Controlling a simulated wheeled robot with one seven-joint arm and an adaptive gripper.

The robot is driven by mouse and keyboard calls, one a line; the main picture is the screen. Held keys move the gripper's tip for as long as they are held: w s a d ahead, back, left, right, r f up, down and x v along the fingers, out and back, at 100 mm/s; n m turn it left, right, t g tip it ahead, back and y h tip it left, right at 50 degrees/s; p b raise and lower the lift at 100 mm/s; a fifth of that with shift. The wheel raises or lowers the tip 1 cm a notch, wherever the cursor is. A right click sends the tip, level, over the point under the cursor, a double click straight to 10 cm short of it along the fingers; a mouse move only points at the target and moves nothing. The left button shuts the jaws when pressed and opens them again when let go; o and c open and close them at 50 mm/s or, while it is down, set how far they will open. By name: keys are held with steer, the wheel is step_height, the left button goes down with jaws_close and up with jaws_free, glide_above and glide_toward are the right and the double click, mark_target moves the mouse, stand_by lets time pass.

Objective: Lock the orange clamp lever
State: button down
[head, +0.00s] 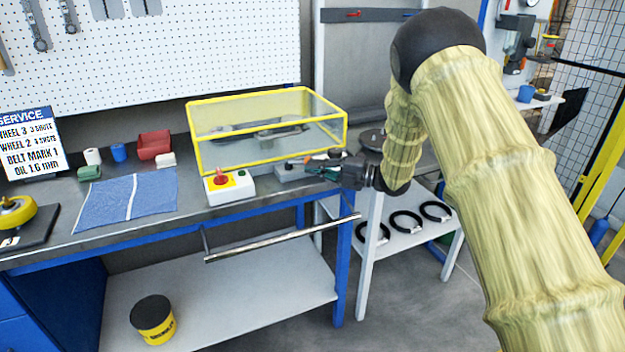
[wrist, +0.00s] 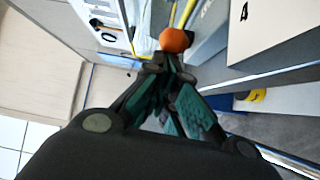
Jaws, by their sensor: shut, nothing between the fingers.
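The clamp lever's round orange knob (wrist: 175,40) shows in the wrist view just past my fingertips. I cannot tell whether they touch it. In the head view a small orange patch (head: 318,157) shows beside my gripper, near a grey block (head: 289,173) at the bench's right end. My gripper (head: 314,170) is at that end of the bench, pointing left. In the wrist view its green-padded fingers (wrist: 160,64) come together at the tips and are shut with nothing between them. The lever's arm and base are mostly hidden.
A yellow-framed clear guard (head: 262,165) stands behind on the bench (head: 60,215). A control box with a red button (head: 240,190) sits left of my gripper. A white stand (head: 395,240) with several black rings is at right. A steel rail (head: 285,238) runs along the front.

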steer(key=shift+w+d+f+b, duration=0.1)
steer(key=shift+w+d+b, duration=0.3)
steer(key=shift+w+b, duration=0.2)
steer(key=shift+w+d+b, duration=0.35)
steer(key=shift+w+b, duration=0.1)
steer(key=shift+w, duration=0.1)
steer(key=shift+w+d+b, duration=0.2)
steer(key=shift+w+b, duration=0.25)
steer(key=shift+w, duration=0.1)
steer(key=shift+w, duration=0.1)
steer(key=shift+s+r, duration=0.2)
steer(key=shift+s, duration=0.45)
steer(key=w+d+b, duration=0.1)
steer(key=d, duration=0.8)
steer(key=shift+d, duration=0.3)
